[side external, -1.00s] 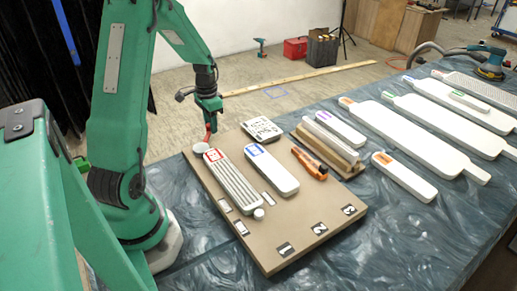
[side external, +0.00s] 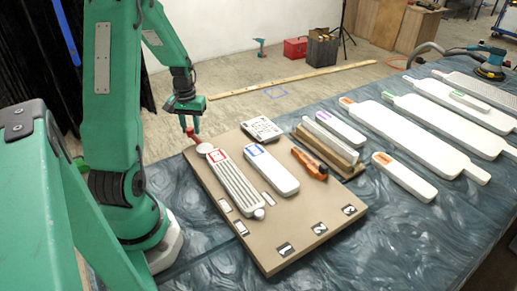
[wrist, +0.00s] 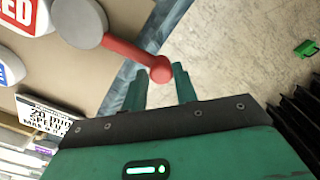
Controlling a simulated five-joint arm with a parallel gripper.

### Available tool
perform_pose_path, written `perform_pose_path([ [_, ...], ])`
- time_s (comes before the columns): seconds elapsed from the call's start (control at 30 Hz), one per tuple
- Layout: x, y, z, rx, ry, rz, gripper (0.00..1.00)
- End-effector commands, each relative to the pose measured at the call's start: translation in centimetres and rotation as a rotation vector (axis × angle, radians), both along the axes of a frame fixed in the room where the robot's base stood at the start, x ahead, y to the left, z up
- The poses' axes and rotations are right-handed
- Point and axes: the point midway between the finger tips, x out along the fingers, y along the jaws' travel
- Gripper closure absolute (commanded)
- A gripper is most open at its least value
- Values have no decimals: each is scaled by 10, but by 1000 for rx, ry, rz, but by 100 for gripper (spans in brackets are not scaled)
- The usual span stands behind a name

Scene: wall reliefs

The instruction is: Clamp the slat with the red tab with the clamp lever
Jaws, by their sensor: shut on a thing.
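The long ribbed white slat with the red tab (side external: 237,185) lies on the brown board; its red-tabbed end (wrist: 18,12) shows in the wrist view. The clamp lever (side external: 193,136) has a red arm and a grey-white disc (side external: 204,148) at that end of the slat. In the wrist view the lever's red arm (wrist: 130,52) ends in a round knob. The disc's edge meets or overlaps the slat's end; I cannot tell which. My gripper (side external: 190,129) is shut on the lever's knob end, by the board's back left corner. Its fingers (wrist: 160,82) flank the knob.
A blue-tabbed slat (side external: 272,170) lies beside the red-tabbed one. The board (side external: 262,235) also holds a printed card (side external: 262,130), an orange-and-black tool (side external: 310,163) and number labels. Several white slats lie on the table at right. The table's front is clear.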

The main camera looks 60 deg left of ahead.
Motion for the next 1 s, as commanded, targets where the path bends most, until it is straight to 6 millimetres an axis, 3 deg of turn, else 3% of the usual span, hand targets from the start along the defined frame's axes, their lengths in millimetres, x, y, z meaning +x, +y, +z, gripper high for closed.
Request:
perform_pose_path([
  [0.53, -3, -2, 2, -3, 3, 30, 100],
  [0.57, -3, -2, 2, -3, 3, 30, 66],
  [0.63, -3, -2, 1, -3, 3, 31, 54],
  [1.0, -3, -1, 2, -1, 1, 32, 54],
])
